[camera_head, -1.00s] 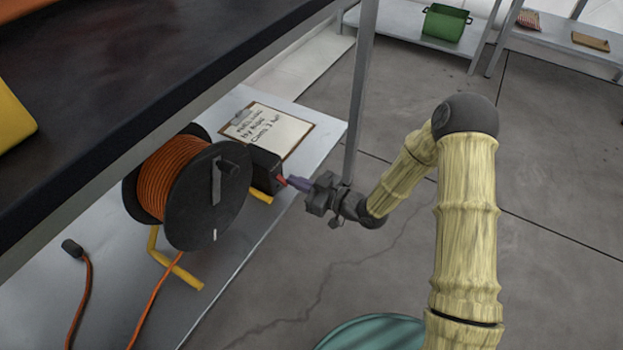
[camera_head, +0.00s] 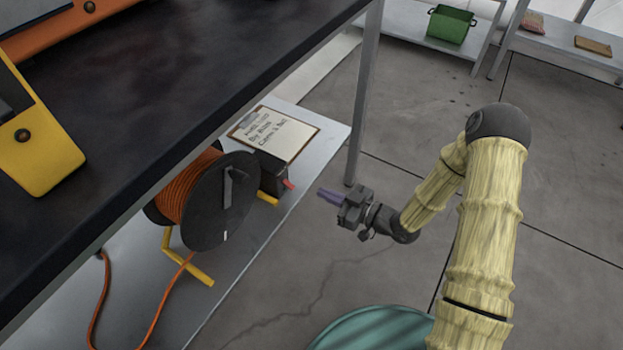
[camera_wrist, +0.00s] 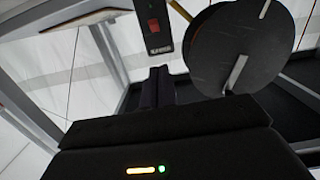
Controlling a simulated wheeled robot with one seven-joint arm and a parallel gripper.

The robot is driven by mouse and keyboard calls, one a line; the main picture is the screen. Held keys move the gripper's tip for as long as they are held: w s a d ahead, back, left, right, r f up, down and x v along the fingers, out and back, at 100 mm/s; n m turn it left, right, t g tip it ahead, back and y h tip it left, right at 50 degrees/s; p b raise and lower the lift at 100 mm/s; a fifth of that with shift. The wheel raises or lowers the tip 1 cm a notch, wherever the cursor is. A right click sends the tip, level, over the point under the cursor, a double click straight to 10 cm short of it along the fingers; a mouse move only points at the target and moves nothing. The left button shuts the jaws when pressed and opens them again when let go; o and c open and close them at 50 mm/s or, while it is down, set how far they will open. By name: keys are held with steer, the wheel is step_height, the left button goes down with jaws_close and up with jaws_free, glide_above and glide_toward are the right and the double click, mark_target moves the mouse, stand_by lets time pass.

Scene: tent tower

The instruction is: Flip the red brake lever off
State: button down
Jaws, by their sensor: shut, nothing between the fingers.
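The red brake lever (camera_head: 288,184) is a small red piece on the front of a black box (camera_head: 272,171) beside the cable reel (camera_head: 222,205). In the wrist view the red lever (camera_wrist: 154,25) shows on the dark box, above the fingertips in the picture. My gripper (camera_head: 322,193), with purple-grey fingers, is shut and empty. It is to the right of the lever, with a visible gap between them. In the wrist view the shut fingers (camera_wrist: 158,74) point toward the box, and the reel disc is to their right.
The reel and a clipboard (camera_head: 274,134) sit on a grey lower shelf (camera_head: 262,238). A dark upper shelf (camera_head: 180,75) overhangs at the left, and a metal post (camera_head: 364,95) stands behind my gripper. A teal round object (camera_head: 375,330) is at the bottom. The floor to the right is open.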

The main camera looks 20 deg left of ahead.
steer(key=shift+s+d+f+p, duration=0.15)
steer(key=shift+s+d, duration=0.1)
steer(key=shift+d, duration=0.5)
steer(key=shift+s+d+f+p, duration=0.15)
steer(key=shift+s+d, duration=0.05)
steer(key=shift+d, duration=0.55)
steer(key=w+d+r+m+t+h+p, duration=0.1)
steer(key=w+d+r+m+h+p, duration=0.2)
steer(key=d+r+h, duration=0.45)
steer(key=w+d+r+m+h+p, duration=0.1)
steer(key=d+r+m+h+p, duration=0.35)
steer(key=d+r+h, duration=0.35)
steer(key=s+d+r+m+g+p, duration=0.1)
steer(key=s+d+r+m+p, duration=0.2)
steer(key=s+d+r, duration=0.25)
steer(key=s+r+m+g+p, duration=0.2)
steer(key=s+r+m+p, duration=0.2)
steer(key=s+r, duration=0.5)
step_height(320, 180, up, 36)
steer(key=p, duration=3.6)
steer(key=shift+w+d+h, duration=0.25)
steer(key=shift+h, duration=0.1)
